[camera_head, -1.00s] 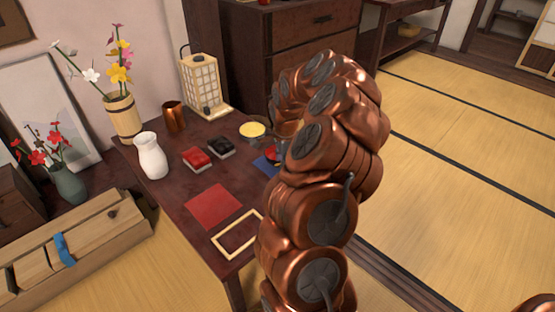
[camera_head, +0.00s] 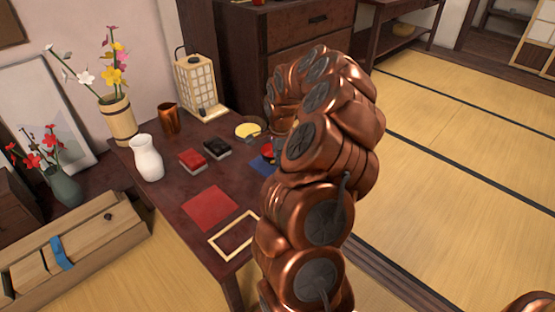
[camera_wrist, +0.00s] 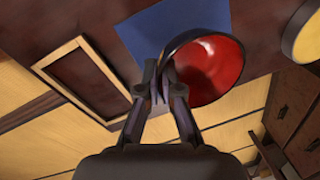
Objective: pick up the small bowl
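The small bowl (camera_wrist: 212,72), red inside with a dark outside, shows in the wrist view, its opening turned partly towards the camera. My gripper (camera_wrist: 158,82) has its fingertips drawn close together at the bowl's left rim, and they look shut on that rim. The bowl overlaps a blue mat (camera_wrist: 150,35); whether it is clear of the mat I cannot tell. In the head view, a small red part of the bowl (camera_head: 267,151) shows beside my arm, which hides the rest and the gripper.
On the dark table (camera_head: 178,175) are a yellow-topped round dish (camera_head: 248,130), red (camera_head: 192,158) and black (camera_head: 217,147) boxes, a white vase (camera_head: 146,158), a copper cup (camera_head: 169,118), a lantern (camera_head: 200,85), a red mat (camera_head: 210,208) and an empty frame (camera_head: 234,237).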

